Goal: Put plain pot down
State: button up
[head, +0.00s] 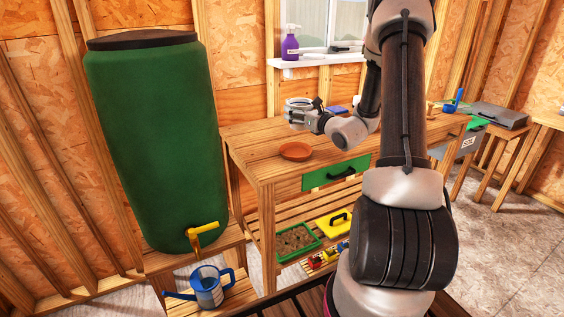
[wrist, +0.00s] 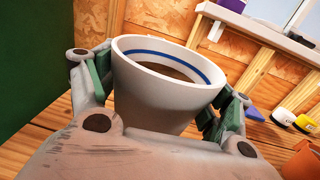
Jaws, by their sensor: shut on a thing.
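My gripper (head: 304,116) is shut on a pale grey-white pot (head: 297,101) over the back left part of the wooden workbench (head: 262,166). In the wrist view the pot (wrist: 165,105) stands about upright between the green-padded fingers, one on each side. A blue band runs round inside its rim, and brown shows within. Its base is hidden behind my gripper, so I cannot tell whether it touches the bench.
A terracotta saucer (head: 295,151) lies on the bench in front of my gripper. A green water barrel (head: 150,140) stands to the left. A window sill (head: 315,62) with a purple spray bottle (head: 290,45) is behind. Bare bench top surrounds the saucer.

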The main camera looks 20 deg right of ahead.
aim_at(300, 129)
jog(key=shift+s+a+f, duration=0.2)
jog(key=shift+a+f, duration=0.55)
jog(key=shift+f, duration=0.05)
notch_tip(300, 129, down, 4)
jog(key=shift+r, duration=0.1)
jog(key=shift+f, duration=2.35)
jog(key=shift+f, duration=0.15)
jog(key=o, duration=1.1)
